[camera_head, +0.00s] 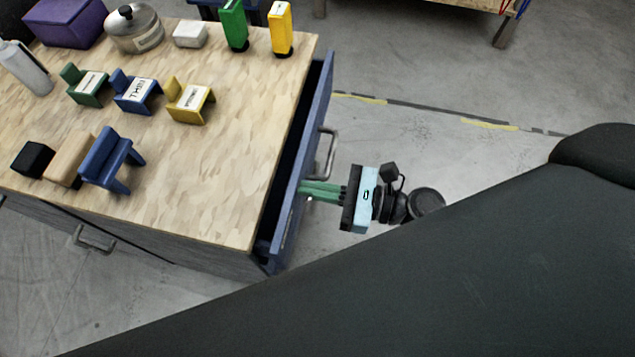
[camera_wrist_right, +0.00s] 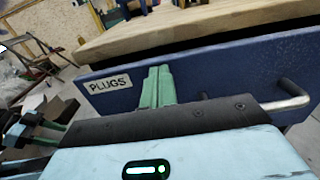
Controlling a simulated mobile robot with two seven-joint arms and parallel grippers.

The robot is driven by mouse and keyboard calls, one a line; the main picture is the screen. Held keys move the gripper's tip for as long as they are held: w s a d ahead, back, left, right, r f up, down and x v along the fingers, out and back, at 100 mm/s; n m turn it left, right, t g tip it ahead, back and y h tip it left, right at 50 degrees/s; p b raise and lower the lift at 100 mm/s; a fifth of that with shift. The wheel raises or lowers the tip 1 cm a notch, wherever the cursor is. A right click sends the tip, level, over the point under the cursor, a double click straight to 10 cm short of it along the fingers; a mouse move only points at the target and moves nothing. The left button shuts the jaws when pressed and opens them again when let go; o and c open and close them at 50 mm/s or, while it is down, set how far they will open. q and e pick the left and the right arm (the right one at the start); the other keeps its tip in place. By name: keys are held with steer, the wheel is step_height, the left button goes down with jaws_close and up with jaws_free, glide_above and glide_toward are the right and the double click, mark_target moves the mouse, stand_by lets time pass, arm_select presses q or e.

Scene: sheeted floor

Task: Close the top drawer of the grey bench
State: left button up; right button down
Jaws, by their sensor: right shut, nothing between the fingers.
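The grey bench (camera_head: 215,262) has a light wooden top. Its top drawer (camera_head: 322,92) has a blue front on the bench's right side and stands a little open, with a dark gap behind the front. A metal handle (camera_head: 331,150) sticks out from it. My right gripper (camera_head: 303,188) is shut and empty. Its green fingertips point at the drawer front beside the handle, at or very close to the surface. In the right wrist view the front carries a "PLUGS" label (camera_wrist_right: 110,84). A black part with green fingers at that view's left edge looks like my left gripper (camera_wrist_right: 52,128); its opening is unclear.
On the bench top stand small coloured chair-like holders (camera_head: 187,100), a metal pot (camera_head: 134,28), a purple box (camera_head: 65,20), and green (camera_head: 234,22) and yellow (camera_head: 281,27) items near the far edge. My dark arm fills the lower right.

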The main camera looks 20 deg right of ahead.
mark_target(289, 186)
steer(key=p+x, duration=0.1)
steer(key=x, duration=0.3)
steer(key=shift+w+a, duration=0.25)
steer(key=shift+s+r, duration=0.1)
arm_select(q)
steer(key=shift+s+d+r, duration=0.15)
steer(key=shift+s+r, duration=0.25)
arm_select(e)
steer(key=shift+a, duration=0.15)
arm_select(q)
steer(key=shift+d, duration=0.1)
